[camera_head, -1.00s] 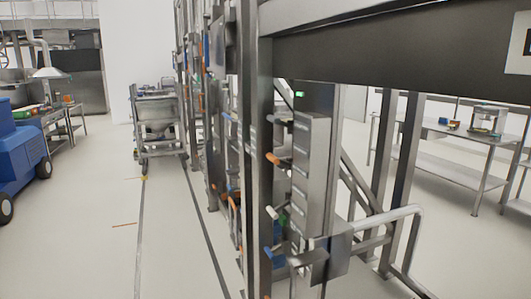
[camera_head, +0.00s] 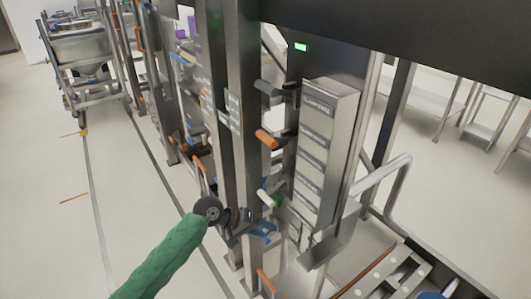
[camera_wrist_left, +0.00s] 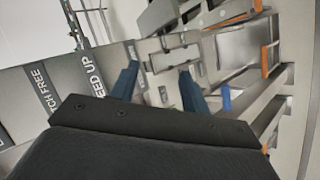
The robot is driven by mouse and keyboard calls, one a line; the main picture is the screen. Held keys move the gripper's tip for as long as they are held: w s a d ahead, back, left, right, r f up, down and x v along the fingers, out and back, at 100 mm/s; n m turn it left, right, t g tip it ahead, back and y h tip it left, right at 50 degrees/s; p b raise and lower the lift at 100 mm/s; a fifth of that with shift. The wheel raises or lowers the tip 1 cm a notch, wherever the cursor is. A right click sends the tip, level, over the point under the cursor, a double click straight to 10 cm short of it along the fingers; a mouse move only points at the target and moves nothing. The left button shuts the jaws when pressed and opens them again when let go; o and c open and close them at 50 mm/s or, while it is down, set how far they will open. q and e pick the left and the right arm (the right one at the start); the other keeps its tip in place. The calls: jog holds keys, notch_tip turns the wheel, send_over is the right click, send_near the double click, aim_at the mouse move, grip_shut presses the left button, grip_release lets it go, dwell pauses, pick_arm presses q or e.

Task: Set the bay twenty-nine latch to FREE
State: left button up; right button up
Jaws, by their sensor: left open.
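My left gripper (camera_head: 240,222) is at the post's lower levers in the head view; its fingers are hard to separate from the blue parts there. In the left wrist view its two blue fingers (camera_wrist_left: 158,68) are apart, with a grey metal bracket (camera_wrist_left: 172,58) beyond them and nothing clearly held. Label plates (camera_wrist_left: 45,90) there read partly "TCH FREE" and "EED UP". The post carries a grey lever (camera_head: 268,88), an orange lever (camera_head: 266,139) and a pale-ended lever (camera_head: 268,198). I cannot tell which is the bay twenty-nine latch. My right gripper is out of view.
A stack of label plates (camera_head: 316,150) stands right of the levers, under a green lamp (camera_head: 301,47). A bent grey handrail (camera_head: 385,175) is farther right. A metal bin cart (camera_head: 85,55) stands at the back left. The left floor is open.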

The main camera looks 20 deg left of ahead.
pick_arm(q)
jog(key=w+a+r+n+t+h+p, duration=0.15)
jog(key=w+a+r, duration=0.25)
jog(key=w+r, duration=0.5)
jog(key=n+h+p, duration=0.2)
jog(key=n+p, duration=0.1)
send_near(262, 138)
jog(key=x, duration=0.4)
jog(key=shift+t, duration=0.45)
jog(key=p+x, duration=0.3)
jog(key=x, duration=0.3)
jog(key=shift+d+f, duration=0.15)
jog(key=shift+d, duration=0.15)
jog(key=shift+w+d+f, duration=0.25)
jog(key=shift+d, duration=0.1)
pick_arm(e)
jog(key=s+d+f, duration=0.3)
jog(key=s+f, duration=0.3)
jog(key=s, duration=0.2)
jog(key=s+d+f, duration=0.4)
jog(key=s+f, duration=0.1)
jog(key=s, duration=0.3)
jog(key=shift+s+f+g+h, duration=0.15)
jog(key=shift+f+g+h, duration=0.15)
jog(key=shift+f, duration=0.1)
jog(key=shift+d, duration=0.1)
pick_arm(q)
grip_shut()
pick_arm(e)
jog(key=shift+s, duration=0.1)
